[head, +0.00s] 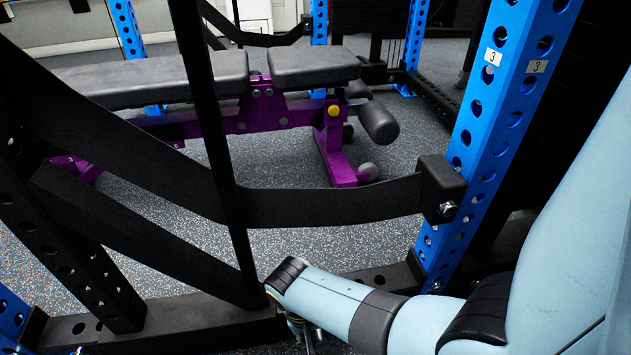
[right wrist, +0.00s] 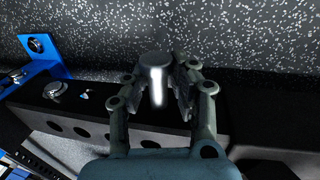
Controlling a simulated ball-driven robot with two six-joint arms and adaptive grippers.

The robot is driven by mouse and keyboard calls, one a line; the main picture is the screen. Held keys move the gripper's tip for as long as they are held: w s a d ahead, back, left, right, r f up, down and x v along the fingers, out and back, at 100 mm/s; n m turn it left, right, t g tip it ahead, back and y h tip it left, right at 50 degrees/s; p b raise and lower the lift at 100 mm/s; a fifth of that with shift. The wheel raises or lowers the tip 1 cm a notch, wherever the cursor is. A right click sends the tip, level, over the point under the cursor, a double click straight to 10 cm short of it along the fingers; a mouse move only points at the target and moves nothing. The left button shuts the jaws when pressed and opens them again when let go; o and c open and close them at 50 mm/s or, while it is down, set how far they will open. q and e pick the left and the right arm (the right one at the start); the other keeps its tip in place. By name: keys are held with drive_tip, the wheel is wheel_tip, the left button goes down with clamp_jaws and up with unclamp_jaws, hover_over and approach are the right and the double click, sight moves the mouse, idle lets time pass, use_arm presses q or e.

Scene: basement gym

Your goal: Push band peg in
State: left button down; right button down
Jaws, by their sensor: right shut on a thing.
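The band peg (right wrist: 154,64) is a short grey-silver cylinder with a round top, seen in the right wrist view. My right gripper (right wrist: 157,88) is shut on it, with one finger on each side. The peg is over or in front of a black steel beam (right wrist: 62,112) with holes; I cannot tell whether its lower end is in a hole. In the head view, my right gripper (head: 302,328) is mostly hidden below my pale blue wrist, near the rack's low beam, and the peg cannot be made out. My left gripper is not in view.
A blue upright (head: 474,165) with holes stands right of centre. A black safety arm (head: 330,205) and a thin black post (head: 212,120) cross the view. A purple-framed bench (head: 330,140) stands behind them. Speckled floor (head: 275,245) between is clear.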

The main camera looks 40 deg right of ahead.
drive_tip(key=c, duration=1)
unclamp_jaws()
drive_tip(key=shift+d, duration=0.4)
drive_tip(key=shift+a, duration=0.1)
drive_tip(key=shift+w+a+r, duration=0.1)
drive_tip(key=shift+a+r, duration=0.1)
drive_tip(key=shift+r, duration=0.4)
drive_tip(key=r, duration=0.3)
drive_tip(key=a+r, duration=0.1)
drive_tip(key=r, duration=0.3)
drive_tip(key=w+r, duration=0.1)
drive_tip(key=r, duration=0.2)
drive_tip(key=shift+a+r, duration=0.3)
